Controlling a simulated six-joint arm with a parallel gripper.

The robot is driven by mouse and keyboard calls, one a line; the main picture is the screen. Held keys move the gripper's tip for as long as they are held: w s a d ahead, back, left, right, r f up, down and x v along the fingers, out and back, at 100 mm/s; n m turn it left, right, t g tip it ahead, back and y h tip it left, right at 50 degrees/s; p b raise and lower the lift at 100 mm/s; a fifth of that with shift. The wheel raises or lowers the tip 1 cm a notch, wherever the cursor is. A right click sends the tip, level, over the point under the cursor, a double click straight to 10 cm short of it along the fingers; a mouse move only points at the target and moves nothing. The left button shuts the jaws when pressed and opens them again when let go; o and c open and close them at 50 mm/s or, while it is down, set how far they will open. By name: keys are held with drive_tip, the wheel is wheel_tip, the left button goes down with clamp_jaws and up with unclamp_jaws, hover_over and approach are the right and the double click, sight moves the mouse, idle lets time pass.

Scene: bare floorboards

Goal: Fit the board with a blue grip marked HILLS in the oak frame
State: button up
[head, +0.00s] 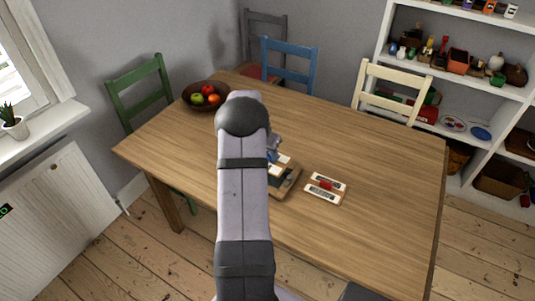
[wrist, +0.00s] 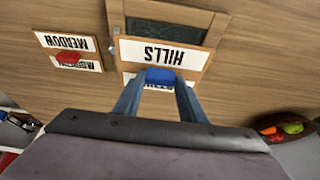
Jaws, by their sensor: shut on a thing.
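The board marked HILLS (wrist: 190,56) has white label strips and a blue grip (wrist: 160,75). My gripper (wrist: 160,82) is shut on the blue grip, with a finger on each side. The oak frame (wrist: 215,30) lies on the table under and beyond the board; part of its dark recess shows past the board's edge. I cannot tell whether the board touches the frame. In the head view my arm hides much of the gripper (head: 273,148); the board (head: 280,160) and the frame (head: 291,184) show partly, right of the arm.
A board marked MEADOW (head: 324,195) with a red grip lies flat on the table (head: 380,165), right of the frame. A fruit bowl (head: 188,92) stands at the far left. The table's right side is clear.

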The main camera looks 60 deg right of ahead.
drive_tip(key=shift+f+b, duration=2.1)
drive_tip(key=shift+f, duration=0.45)
drive_tip(key=shift+f+b, duration=0.8)
drive_tip(key=shift+b, duration=0.05)
drive_tip(key=o, duration=1.2)
drive_tip(key=shift+r+p, duration=2.1)
drive_tip(key=shift+r, duration=1.4)
